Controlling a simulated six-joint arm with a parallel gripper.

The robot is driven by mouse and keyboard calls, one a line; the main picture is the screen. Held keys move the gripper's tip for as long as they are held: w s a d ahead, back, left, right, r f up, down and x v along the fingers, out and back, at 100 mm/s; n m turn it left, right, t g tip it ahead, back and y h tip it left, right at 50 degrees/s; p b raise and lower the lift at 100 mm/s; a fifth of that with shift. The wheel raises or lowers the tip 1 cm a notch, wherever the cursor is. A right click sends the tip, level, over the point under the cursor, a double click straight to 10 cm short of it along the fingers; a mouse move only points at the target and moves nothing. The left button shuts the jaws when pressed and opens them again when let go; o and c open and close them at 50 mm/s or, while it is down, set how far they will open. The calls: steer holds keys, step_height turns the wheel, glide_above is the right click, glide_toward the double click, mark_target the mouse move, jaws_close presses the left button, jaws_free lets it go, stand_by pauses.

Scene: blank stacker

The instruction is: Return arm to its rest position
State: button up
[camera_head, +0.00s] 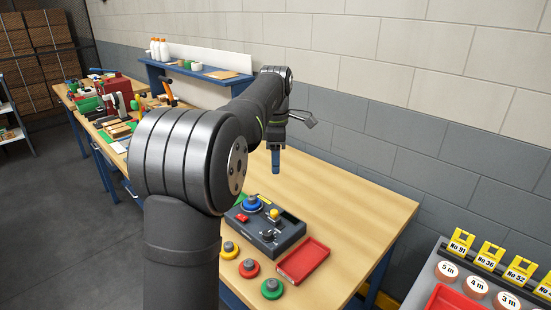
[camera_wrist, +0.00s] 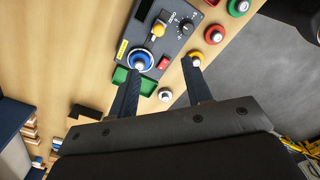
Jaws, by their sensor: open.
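My gripper (camera_wrist: 160,85) is open and empty in the wrist view, its two dark fingers spread apart. In the head view my gripper (camera_head: 275,170) hangs pointing down above the wooden table (camera_head: 370,205), behind a grey control box. The control box (camera_head: 288,238) has a blue round button (camera_head: 252,202), a yellow button, a red switch and a black knob. In the wrist view the control box (camera_wrist: 177,35) lies beyond the fingertips, with its blue button (camera_wrist: 139,60) nearest them. My arm hides part of the table in the head view.
Yellow, red and green buttons (camera_head: 272,288) stand in front of the box, beside a red tray (camera_head: 302,260). A grey side table (camera_head: 415,290) with numbered yellow tags is at the right. A blue shelf (camera_head: 195,75) and cluttered bench are behind. Bare table lies right of the gripper.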

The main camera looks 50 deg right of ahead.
mark_target(273, 210)
stand_by(0.6)
step_height(273, 210, down, 17)
steer(key=shift+f, duration=0.2)
steer(key=shift+w, duration=0.65)
steer(key=shift+s, duration=0.1)
